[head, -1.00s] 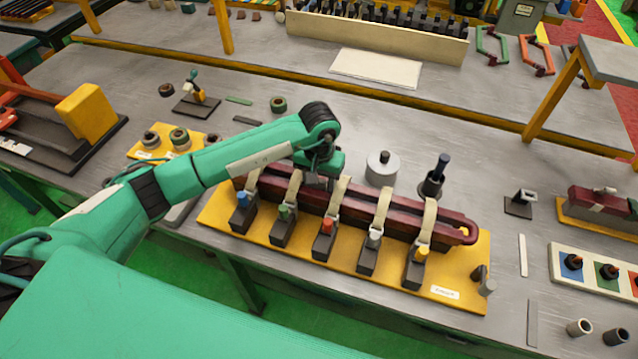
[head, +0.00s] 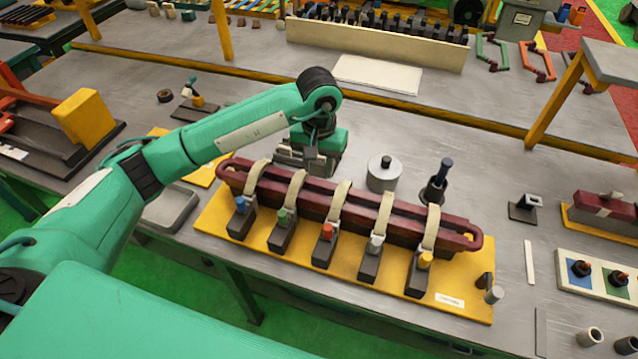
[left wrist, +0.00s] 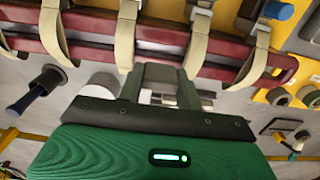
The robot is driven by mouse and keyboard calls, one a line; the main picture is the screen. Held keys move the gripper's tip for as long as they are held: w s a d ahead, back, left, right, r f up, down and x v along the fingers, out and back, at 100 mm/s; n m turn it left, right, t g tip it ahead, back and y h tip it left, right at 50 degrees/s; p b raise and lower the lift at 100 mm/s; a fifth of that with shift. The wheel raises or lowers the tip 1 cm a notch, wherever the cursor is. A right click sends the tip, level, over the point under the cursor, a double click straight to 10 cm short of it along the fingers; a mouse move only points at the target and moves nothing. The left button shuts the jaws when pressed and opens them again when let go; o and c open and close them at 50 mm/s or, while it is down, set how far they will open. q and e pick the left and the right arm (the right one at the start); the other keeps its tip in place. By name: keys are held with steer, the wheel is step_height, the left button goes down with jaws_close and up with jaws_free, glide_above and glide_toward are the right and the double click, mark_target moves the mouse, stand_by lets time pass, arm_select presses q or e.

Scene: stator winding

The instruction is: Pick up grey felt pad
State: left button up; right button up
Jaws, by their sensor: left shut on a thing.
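My left gripper (head: 305,165) hangs over the table just behind the maroon coil (head: 350,205). In the left wrist view its fingers (left wrist: 163,82) are shut on a small grey-olive piece (left wrist: 160,72) between the tips, which looks like the grey felt pad. Its outline is hard to separate from the grey fingers. The coil rests on a yellow base (head: 215,215), held with several cream straps and dark clamp blocks with coloured knobs. It also shows across the top of the left wrist view (left wrist: 170,35). My right gripper is in no view.
A silver cylinder (head: 383,175) and a dark upright tool (head: 438,180) stand right of my left gripper. A grey tray (head: 170,208) lies left of the yellow base. A white panel (head: 377,74) lies on the bench behind. My arm hides part of the table at left.

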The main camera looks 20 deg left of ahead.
mark_target(319, 162)
arm_select(q)
step_height(319, 162, up, 12)
steer(key=b, duration=0.2)
steer(key=shift+r+b, duration=0.15)
steer(key=shift+b, duration=0.25)
